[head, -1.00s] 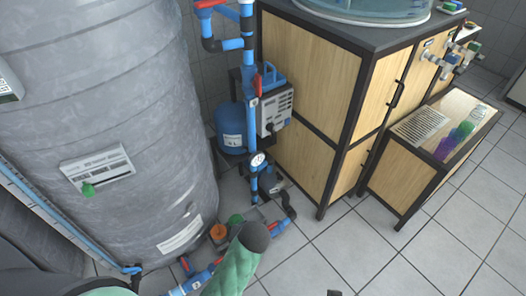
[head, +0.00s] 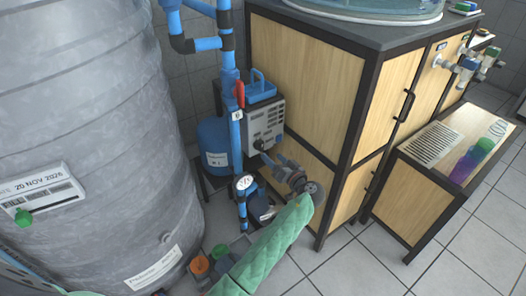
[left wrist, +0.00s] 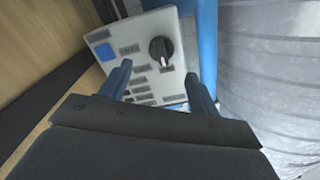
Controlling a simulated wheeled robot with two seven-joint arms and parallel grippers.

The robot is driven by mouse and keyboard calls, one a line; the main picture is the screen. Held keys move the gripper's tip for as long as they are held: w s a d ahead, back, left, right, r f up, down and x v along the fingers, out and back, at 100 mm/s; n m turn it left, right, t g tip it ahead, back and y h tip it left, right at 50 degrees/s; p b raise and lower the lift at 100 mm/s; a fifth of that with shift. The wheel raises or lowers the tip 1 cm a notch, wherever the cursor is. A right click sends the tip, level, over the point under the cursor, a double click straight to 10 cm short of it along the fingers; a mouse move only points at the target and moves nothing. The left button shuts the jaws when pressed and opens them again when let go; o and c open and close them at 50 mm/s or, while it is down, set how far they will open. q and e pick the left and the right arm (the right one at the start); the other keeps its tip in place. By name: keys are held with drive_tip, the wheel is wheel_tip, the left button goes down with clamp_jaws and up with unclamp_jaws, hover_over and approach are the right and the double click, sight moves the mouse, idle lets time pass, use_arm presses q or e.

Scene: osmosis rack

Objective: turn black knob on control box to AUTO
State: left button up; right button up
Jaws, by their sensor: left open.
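The control box (head: 268,121) is a pale grey box behind the blue pipe, beside the wooden cabinet. In the left wrist view, its front face (left wrist: 134,50) shows labels and a blue square. The black knob (left wrist: 161,49) is round with a white mark pointing roughly down in that view. My left gripper (head: 266,157) reaches toward the box's lower front in the head view. In the left wrist view, its open fingers (left wrist: 160,88) are spread with nothing between them, and the knob appears just beyond the fingertips, apart from them. My right gripper is not in view.
A vertical blue pipe (head: 235,150) with a red handle and gauge stands close by the box. A large grey tank (head: 95,130) fills the left. The wooden cabinet (head: 300,70) stands right of the box. Tiled floor (head: 370,255) is open at the front.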

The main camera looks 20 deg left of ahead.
sight(262, 148)
use_arm(q)
drive_tip(key=x, duration=0.7)
drive_tip(key=shift+a, duration=0.25)
drive_tip(key=shift+c, duration=0.4)
drive_tip(key=c, duration=0.9)
